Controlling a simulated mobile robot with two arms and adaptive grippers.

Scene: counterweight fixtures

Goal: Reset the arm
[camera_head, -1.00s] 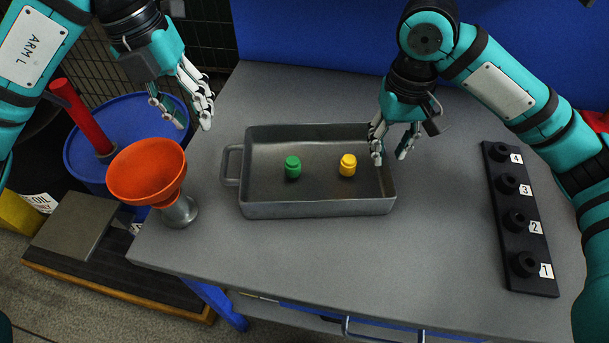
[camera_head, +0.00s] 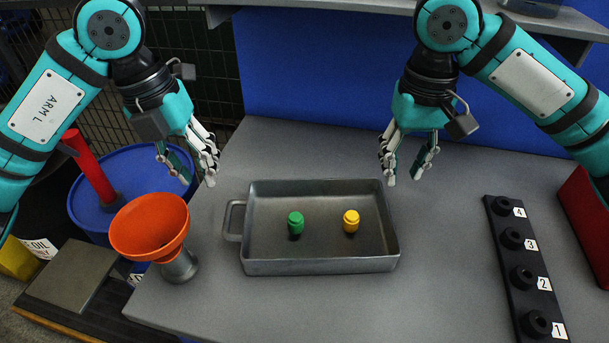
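My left gripper (camera_head: 197,178) is open and empty, in the air above the table's left back edge, behind the orange funnel. My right gripper (camera_head: 402,178) is open and empty, in the air near the metal tray's back right corner. The grey metal tray (camera_head: 320,266) sits on the table with its handle at the left. A green weight (camera_head: 295,222) and a yellow weight (camera_head: 351,221) stand apart inside it. Neither gripper touches them.
An orange funnel (camera_head: 150,228) stands on a metal base at the table's left. A black rack (camera_head: 518,256) with sockets numbered 1 to 4 lies at the right. A blue drum (camera_head: 140,170) with a red bar is at the left. A blue panel (camera_head: 310,80) stands behind the table.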

